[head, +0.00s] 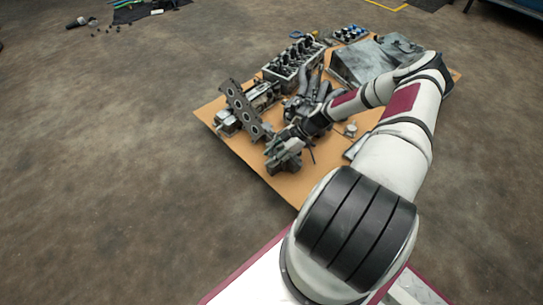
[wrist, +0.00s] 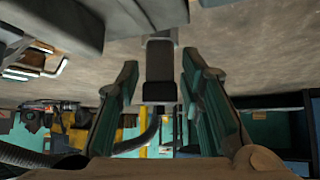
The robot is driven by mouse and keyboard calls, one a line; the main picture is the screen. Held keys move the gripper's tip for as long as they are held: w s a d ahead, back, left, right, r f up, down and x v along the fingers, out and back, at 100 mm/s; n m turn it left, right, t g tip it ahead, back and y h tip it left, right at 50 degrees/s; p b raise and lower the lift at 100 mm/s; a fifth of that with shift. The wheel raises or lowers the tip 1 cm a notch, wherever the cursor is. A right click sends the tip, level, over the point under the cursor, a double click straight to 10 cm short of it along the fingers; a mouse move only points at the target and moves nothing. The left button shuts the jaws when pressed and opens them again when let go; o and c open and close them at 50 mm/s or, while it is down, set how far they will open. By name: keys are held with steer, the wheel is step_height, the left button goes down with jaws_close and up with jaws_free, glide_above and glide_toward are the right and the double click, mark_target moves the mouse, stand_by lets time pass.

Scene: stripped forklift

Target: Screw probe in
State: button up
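In the wrist view my gripper (wrist: 160,88) has its two green-and-black fingers well apart. A dark block-shaped part (wrist: 160,72) shows in the gap between them, joined to grey metal at the top. Bare gaps show on both sides of it, so the fingers do not appear to touch it. I cannot tell for sure whether this part is the probe. In the head view my gripper end (head: 286,138) is low among the engine parts, beside a grey metal part (head: 284,158). No probe can be made out there.
Engine parts lie on a tan board (head: 235,148): a cylinder head (head: 293,60), a flat plate with round holes (head: 243,108) and a large grey housing (head: 368,62). Grey metal (wrist: 50,22) is close at the wrist view's upper left.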

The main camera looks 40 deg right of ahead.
jaws_close()
